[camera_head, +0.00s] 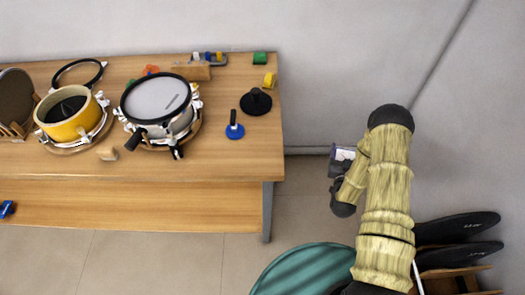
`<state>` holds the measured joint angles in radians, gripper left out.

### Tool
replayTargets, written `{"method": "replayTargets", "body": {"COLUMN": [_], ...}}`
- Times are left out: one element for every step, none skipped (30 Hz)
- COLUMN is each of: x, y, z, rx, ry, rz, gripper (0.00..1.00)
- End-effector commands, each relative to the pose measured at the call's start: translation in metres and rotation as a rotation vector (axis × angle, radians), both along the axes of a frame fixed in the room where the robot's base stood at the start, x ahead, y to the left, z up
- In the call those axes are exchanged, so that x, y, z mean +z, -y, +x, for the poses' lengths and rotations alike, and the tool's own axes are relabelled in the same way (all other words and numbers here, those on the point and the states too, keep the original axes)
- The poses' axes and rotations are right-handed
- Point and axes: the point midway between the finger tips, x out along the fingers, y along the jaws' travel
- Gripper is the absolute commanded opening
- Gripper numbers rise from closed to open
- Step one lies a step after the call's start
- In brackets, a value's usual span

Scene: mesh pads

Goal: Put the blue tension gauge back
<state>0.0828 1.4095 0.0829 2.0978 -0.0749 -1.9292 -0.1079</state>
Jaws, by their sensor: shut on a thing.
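My gripper (343,161) is at the end of my folded arm, over the floor to the right of the table, clear of the table edge. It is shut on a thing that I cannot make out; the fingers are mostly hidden. A blue disc with an upright black handle (235,131) stands on the table (225,160) near its right end. Another small blue thing (7,209) lies on the lower shelf at the far left. I cannot tell which, if either, is the blue tension gauge.
A drum with a white head (155,98) and a yellow drum (70,118) stand on the table. A black disc with a knob (256,101), a yellow block (270,80) and a green block (260,58) are at the right end. A teal round top (300,272) and dark discs (458,228) are near my arm.

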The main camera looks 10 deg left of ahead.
Motion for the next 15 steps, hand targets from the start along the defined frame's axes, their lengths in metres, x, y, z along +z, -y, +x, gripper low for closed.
{"method": "replayTargets", "body": {"x": [0.001,0.002,0.003,0.004,0.006,0.009,0.013,0.017,0.023,0.030,0.035,0.045,0.052,0.060,0.071], "y": [0.000,-0.001,-0.002,-0.004,-0.006,-0.011,-0.015,-0.020,-0.029,-0.037,-0.044,-0.056,-0.065,-0.075,-0.088], "z": [0.000,0.001,0.001,0.003,0.004,0.006,0.009,0.011,0.015,0.018,0.021,0.024,0.026,0.028,0.030], "rx": [0.001,0.002,0.007,0.013,0.022,0.040,0.055,0.075,0.107,0.136,0.166,0.211,0.247,0.285,0.337], "ry": [0.003,0.003,0.004,0.005,0.006,0.006,0.007,0.009,0.009,0.011,0.010,0.010,0.012,0.012,0.013], "rz": [0.000,0.000,0.000,0.000,0.001,0.001,0.000,0.001,0.000,0.000,0.000,-0.001,-0.002,-0.002,-0.002], "gripper": [0.27,0.27,0.27,0.27,0.27,0.27,0.27,0.27,0.27,0.27,0.27,0.27,0.27,0.27,0.27]}}
